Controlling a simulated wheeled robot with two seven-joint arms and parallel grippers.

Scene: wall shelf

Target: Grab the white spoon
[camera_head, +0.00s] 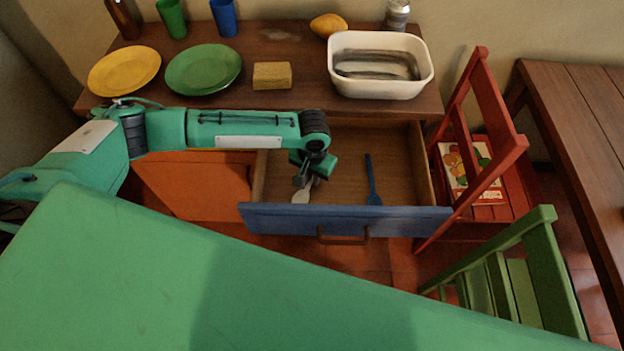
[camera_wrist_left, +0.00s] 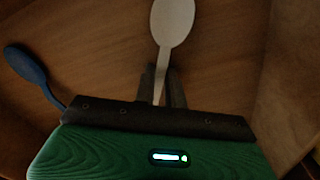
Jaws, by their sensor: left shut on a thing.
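The white spoon (camera_head: 301,195) is in the open blue-fronted drawer (camera_head: 345,220), partly hidden by my left gripper (camera_head: 306,181) in the head view. In the left wrist view the white spoon (camera_wrist_left: 173,25) has its bowl pointing away from me. Its handle runs between the two fingers of my left gripper (camera_wrist_left: 167,90), which are shut on it. I cannot tell whether the spoon touches the drawer bottom. My right gripper is not in view.
The cabinet top above holds a green plate (camera_head: 203,69), a sponge (camera_head: 272,76) and a white tub (camera_head: 383,91). A red chair (camera_head: 492,150) stands right of the drawer.

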